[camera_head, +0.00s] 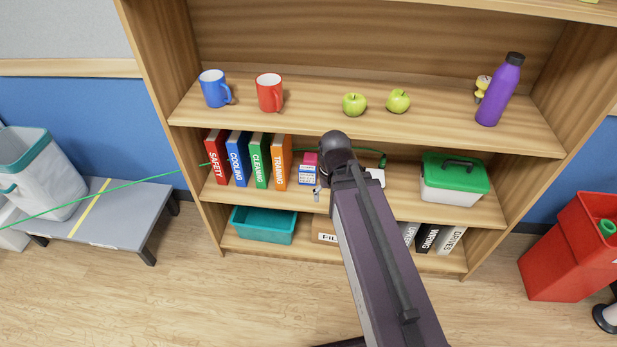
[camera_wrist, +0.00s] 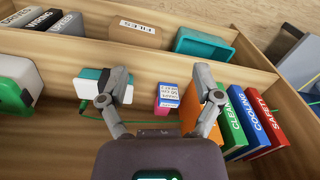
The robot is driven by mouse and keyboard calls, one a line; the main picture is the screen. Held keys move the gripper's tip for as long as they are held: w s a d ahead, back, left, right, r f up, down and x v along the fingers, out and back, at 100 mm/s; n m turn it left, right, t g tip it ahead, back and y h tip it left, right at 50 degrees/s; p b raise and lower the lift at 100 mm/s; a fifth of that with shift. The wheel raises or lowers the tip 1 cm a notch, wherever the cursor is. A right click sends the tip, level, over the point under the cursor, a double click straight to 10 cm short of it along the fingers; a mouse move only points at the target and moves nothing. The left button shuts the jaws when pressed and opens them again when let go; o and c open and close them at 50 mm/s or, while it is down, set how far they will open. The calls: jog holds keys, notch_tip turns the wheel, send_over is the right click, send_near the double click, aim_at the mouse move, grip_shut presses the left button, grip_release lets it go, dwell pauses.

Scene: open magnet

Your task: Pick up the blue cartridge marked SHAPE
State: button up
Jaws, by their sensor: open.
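A small blue cartridge (camera_head: 308,174) with a white label stands on the middle shelf, just right of the binders; its lettering is too small to read for sure. A magenta piece (camera_head: 311,158) shows directly behind it. In the wrist view the blue cartridge (camera_wrist: 168,91) appears between my two fingers, farther off and apart from them. My gripper (camera_wrist: 160,99) is open and empty, its fingers spread wide. In the head view my arm hides most of the gripper; one fingertip shows low beside the cartridge.
Several upright binders (camera_head: 248,160) stand left of the cartridge. A white device (camera_head: 377,176) with a green cable is on the right, then a green-lidded box (camera_head: 454,178). The shelf above holds mugs, apples and a purple bottle (camera_head: 499,90). A teal bin (camera_head: 264,224) sits below.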

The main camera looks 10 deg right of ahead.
jog(key=w+f+m+y+b, duration=0.35)
jog(key=w+f+b, duration=0.25)
jog(key=f+b, duration=0.3)
jog(key=m+t+y+b, duration=0.4)
jog(key=m+y+b, duration=0.5)
jog(key=m+b, duration=0.7)
send_near(312, 168)
jog(key=shift+s+d+m+p, duration=0.35)
jog(key=shift+d+p, duration=0.15)
jog(key=shift+d, duration=0.05)
jog(key=shift+w+d+r+m, duration=0.2)
jog(key=shift+d+r+m, duration=0.15)
jog(key=shift+d+m, duration=0.05)
jog(key=shift+a+f, duration=0.1)
jog(key=shift+a, duration=0.05)
jog(key=b+x, duration=0.3)
jog(key=x, duration=0.4)
jog(key=shift+w+a+f, duration=0.15)
jog(key=shift+a+f, duration=0.05)
jog(key=shift+a, duration=0.4)
